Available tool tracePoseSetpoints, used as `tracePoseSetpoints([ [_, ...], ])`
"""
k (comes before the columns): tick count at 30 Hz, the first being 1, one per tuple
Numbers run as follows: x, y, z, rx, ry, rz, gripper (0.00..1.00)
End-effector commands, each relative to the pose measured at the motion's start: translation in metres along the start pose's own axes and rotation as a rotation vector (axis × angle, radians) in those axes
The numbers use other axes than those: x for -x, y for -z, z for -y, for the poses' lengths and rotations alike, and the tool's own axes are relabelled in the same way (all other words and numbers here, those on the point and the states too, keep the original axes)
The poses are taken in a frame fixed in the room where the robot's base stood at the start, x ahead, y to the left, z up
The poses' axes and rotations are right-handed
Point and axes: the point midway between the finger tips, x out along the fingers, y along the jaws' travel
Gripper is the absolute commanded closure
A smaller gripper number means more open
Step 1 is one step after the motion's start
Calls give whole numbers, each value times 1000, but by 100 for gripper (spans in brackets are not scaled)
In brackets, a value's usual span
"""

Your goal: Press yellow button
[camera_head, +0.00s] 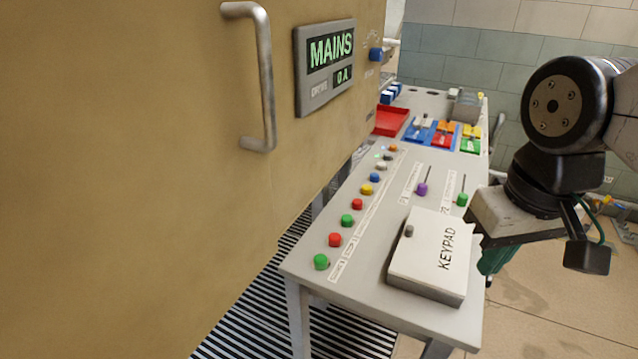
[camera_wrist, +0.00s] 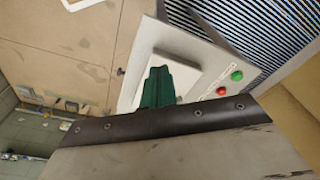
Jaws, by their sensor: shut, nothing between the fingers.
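The yellow button (camera_head: 366,189) sits in a row of coloured buttons on the grey table, between a red button (camera_head: 357,203) and a blue button (camera_head: 374,177). It cannot be made out in the wrist view. My gripper (camera_head: 495,260) is at the right, beside the table's right edge and the keypad box, apart from the button row. Its green fingers are partly hidden by the box and wrist in the head view. In the wrist view the green fingers (camera_wrist: 158,86) are together, with nothing held.
The white keypad box (camera_head: 432,252) stands between my gripper and the near buttons. Purple (camera_head: 422,189) and green (camera_head: 462,199) sliders lie right of the row. A large tan panel (camera_head: 150,150) with a handle (camera_head: 262,80) fills the left. A red tray (camera_head: 391,121) is farther back.

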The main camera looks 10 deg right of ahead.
Motion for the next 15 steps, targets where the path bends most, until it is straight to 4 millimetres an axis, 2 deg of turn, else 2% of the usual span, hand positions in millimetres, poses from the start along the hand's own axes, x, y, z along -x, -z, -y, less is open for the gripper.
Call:
tracePoseSetpoints([
  [11,0,0,0,0,0,0,100],
  [15,0,11,6,7,35,-9,100],
])
